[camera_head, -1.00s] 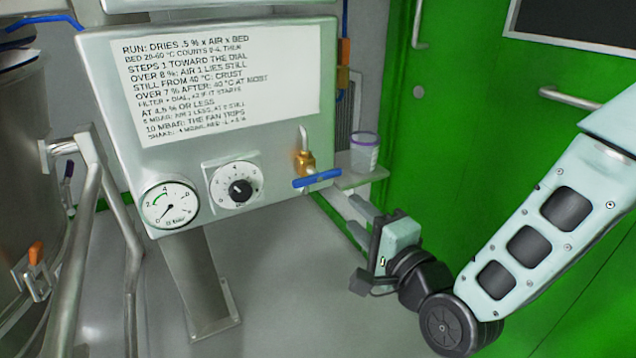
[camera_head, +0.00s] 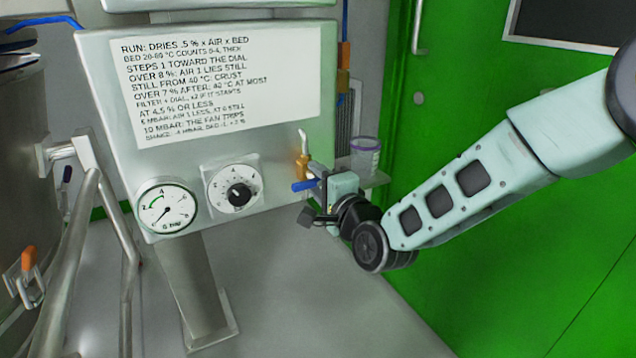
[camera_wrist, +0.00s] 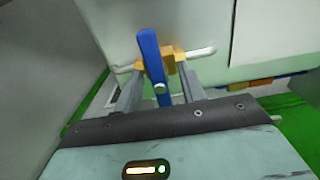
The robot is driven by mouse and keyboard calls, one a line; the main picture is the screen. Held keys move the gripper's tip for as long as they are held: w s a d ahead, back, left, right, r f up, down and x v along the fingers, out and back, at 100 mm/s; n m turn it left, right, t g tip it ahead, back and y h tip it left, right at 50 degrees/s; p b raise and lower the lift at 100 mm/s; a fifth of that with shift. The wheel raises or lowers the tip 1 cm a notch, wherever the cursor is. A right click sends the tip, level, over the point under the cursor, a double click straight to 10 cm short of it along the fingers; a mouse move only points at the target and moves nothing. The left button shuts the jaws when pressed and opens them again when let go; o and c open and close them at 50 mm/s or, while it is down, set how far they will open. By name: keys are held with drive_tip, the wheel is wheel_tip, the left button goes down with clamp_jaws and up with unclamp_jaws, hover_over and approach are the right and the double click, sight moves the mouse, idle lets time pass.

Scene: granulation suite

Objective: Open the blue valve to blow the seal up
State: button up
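The blue valve handle (camera_head: 304,185) is a flat lever on a brass valve body (camera_head: 303,166) at the lower right of the grey control panel. In the head view it lies roughly level, and its right part is hidden by my gripper. In the wrist view the blue handle (camera_wrist: 152,62) runs between my two fingers, with the brass body (camera_wrist: 174,60) behind it. My gripper (camera_head: 322,186) is at the valve from the right. In the wrist view its fingers (camera_wrist: 161,90) stand apart on either side of the handle, with gaps visible. I cannot tell whether either finger touches it.
The panel (camera_head: 200,150) carries a printed sheet (camera_head: 215,80), a round gauge (camera_head: 166,208) and a black knob (camera_head: 239,194). A lidded jar (camera_head: 365,155) stands on a small shelf (camera_head: 378,180) just right of the valve. A green door (camera_head: 470,110) is at the right.

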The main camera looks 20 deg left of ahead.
clamp_jaws()
drive_tip(key=shift+n, duration=0.3)
drive_tip(key=n+b, duration=0.1)
drive_tip(key=n, duration=0.2)
drive_tip(key=shift+n, duration=0.4)
drive_tip(key=n, duration=0.4)
drive_tip(key=shift+f+n+b, duration=0.1)
drive_tip(key=shift+n+b, duration=0.2)
drive_tip(key=shift+b, duration=0.1)
drive_tip(key=n+b, duration=0.1)
drive_tip(key=n, duration=0.3)
drive_tip(key=shift+s, duration=0.1)
drive_tip(key=shift+n+b, duration=0.3)
drive_tip(key=shift+n, duration=2.1)
